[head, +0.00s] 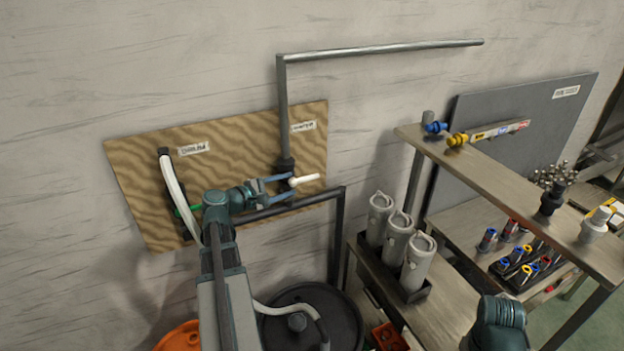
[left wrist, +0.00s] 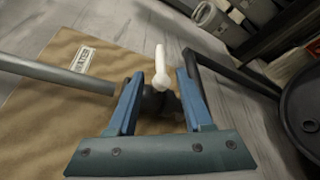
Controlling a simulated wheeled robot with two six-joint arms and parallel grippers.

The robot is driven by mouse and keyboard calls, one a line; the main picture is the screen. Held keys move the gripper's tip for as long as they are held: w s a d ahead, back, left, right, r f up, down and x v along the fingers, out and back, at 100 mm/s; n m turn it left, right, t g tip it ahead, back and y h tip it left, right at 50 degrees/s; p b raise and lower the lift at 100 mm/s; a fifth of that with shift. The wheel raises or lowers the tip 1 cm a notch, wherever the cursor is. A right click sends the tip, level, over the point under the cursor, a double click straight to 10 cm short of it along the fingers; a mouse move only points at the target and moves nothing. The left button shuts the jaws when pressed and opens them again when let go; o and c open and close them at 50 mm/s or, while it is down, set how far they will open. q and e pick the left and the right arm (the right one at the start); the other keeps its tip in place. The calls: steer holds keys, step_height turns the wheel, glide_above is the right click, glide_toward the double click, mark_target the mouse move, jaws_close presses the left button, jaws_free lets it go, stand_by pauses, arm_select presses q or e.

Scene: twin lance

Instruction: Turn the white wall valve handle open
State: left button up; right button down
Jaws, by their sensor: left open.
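The white valve handle (head: 305,180) is on the wooden wall board (head: 238,130), at the dark valve body under the grey vertical pipe. It sticks out to the right in the head view. My left gripper (head: 291,186) is open at the handle's near end. In the left wrist view the white handle (left wrist: 161,66) stands between and beyond the tips of the open blue fingers (left wrist: 158,78). A gap shows on both sides, so the fingers do not appear to grip it. My right gripper is not in view; only part of my right arm shows at the lower right.
A grey pipe (head: 283,110) rises above the valve and bends right. A dark rail (head: 343,230) runs below and right of it. A black drum (head: 345,310) stands below. Grey canisters (head: 418,265) and a wooden shelf (head: 490,180) are at right.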

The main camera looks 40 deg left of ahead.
mark_target(307, 179)
arm_select(q)
steer(key=b+x, duration=0.2)
steer(key=x, duration=0.9)
jaws_close()
stand_by(1.2)
